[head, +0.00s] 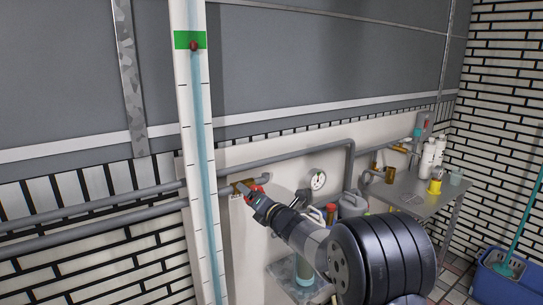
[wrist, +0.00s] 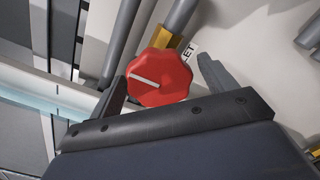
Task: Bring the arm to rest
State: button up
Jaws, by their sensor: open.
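My gripper (head: 256,198) is open at the pipework, at the end of my arm, which reaches in from the lower right. In the wrist view my gripper (wrist: 162,75) has one finger on each side of a red knob (wrist: 160,80) with a white line across it. Gaps show between the fingers and the knob, though I cannot tell how deep the knob sits between them. The red knob (head: 262,188) is also partly seen in the head view, beside brass fittings. A label ending in "LET" is partly hidden behind the knob.
A tall tube gauge (head: 203,150) with a green band and a red float in it stands just left of my gripper. Grey pipes (head: 90,205) run along the wall. A round dial (head: 318,180) and a metal table (head: 415,190) with bottles are to the right. A blue bucket (head: 508,275) stands far right.

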jog(key=shift+n+p, duration=1.25)
jog(key=shift+n, duration=1.25)
jog(key=shift+d, duration=0.15)
